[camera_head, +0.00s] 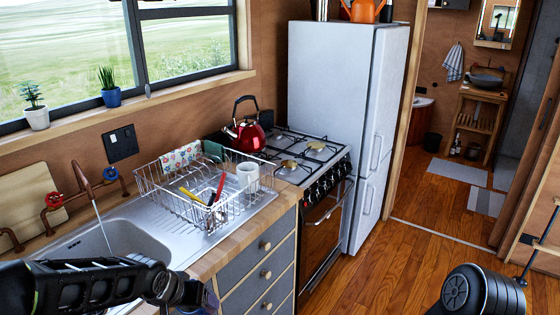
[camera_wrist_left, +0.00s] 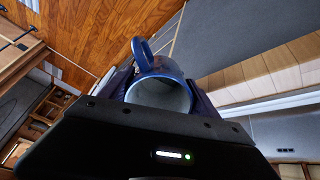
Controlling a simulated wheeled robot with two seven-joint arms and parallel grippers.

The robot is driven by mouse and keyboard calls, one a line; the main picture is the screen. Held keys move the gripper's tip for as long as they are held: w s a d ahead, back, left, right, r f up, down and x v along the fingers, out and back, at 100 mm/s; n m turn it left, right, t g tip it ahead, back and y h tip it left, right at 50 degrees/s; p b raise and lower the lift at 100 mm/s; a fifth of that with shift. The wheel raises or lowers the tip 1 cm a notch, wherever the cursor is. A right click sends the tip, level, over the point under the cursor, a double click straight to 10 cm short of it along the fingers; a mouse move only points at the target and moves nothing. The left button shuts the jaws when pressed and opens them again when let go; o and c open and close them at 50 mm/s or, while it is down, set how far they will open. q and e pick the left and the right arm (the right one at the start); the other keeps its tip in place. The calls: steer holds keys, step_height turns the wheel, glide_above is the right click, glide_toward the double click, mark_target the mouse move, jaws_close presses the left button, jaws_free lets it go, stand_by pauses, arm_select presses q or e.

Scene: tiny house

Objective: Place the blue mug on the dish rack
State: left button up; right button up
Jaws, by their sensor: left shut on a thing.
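The blue mug (camera_wrist_left: 158,68) is between the fingers of my left gripper (camera_wrist_left: 160,88) in the left wrist view. Its pale inside faces the wrist camera and its handle points up and left. The left gripper is shut on it. In the head view the left arm comes in at the lower left, and its end is low by the counter's front edge; the mug is not clearly seen there. The wire dish rack (camera_head: 164,205) stands on the sink's drainer, beyond and above the left gripper in the picture. My right gripper is out of view.
The rack holds a white mug (camera_head: 248,177), utensils (camera_head: 207,190) and patterned items (camera_head: 181,157). The sink basin (camera_head: 110,238) is left of it. A red kettle (camera_head: 246,136) is on the stove behind. Drawers (camera_head: 262,265) front the counter; wooden floor is clear to the right.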

arm_select(q)
steer(key=shift+f, duration=0.65)
